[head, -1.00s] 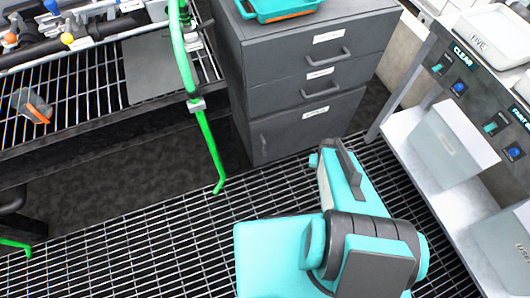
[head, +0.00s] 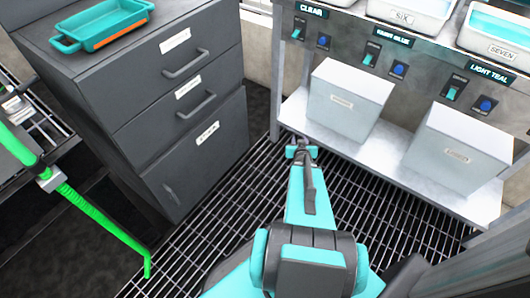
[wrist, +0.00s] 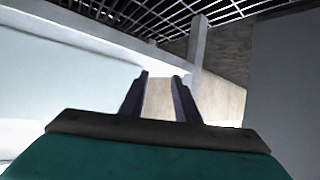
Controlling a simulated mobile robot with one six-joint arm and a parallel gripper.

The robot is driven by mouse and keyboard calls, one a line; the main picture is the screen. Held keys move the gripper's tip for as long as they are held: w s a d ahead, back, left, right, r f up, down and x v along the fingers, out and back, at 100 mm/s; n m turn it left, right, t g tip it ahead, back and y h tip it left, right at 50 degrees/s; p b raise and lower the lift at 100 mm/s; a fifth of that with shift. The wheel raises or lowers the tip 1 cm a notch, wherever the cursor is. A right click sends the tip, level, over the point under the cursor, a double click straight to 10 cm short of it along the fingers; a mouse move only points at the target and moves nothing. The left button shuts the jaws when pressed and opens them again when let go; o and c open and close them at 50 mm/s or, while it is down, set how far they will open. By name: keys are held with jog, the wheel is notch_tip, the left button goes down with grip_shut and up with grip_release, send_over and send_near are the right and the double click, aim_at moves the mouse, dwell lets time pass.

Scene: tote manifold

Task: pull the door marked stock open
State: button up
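A dark grey cabinet (head: 100,85) stands at the left in the head view, with two drawers above a door (head: 200,160). The door is shut and carries a small white label (head: 208,133) whose lettering is too small to read surely. A slim handle (head: 171,193) shows low on the door's left side. My gripper (head: 301,146) is right of the cabinet, apart from the door, near the lower shelf of the bench. In the wrist view, my gripper's two dark fingers (wrist: 162,78) stand apart with nothing between them.
A teal tray (head: 103,26) lies on the cabinet top. To the right, a bench with switches holds two grey bins (head: 345,101) on its lower shelf (head: 400,168). A green hose (head: 95,212) hangs at the left. Open grating (head: 225,205) lies before the cabinet.

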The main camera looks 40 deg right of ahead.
jog(key=s+d+r+t+h+b, duration=0.3)
jog(key=s+d+b, duration=0.5)
jog(key=d, duration=0.4)
jog(key=shift+s+m+t+h, duration=0.3)
jog(key=shift+s+t+h, duration=0.1)
jog(key=shift+s+t, duration=0.2)
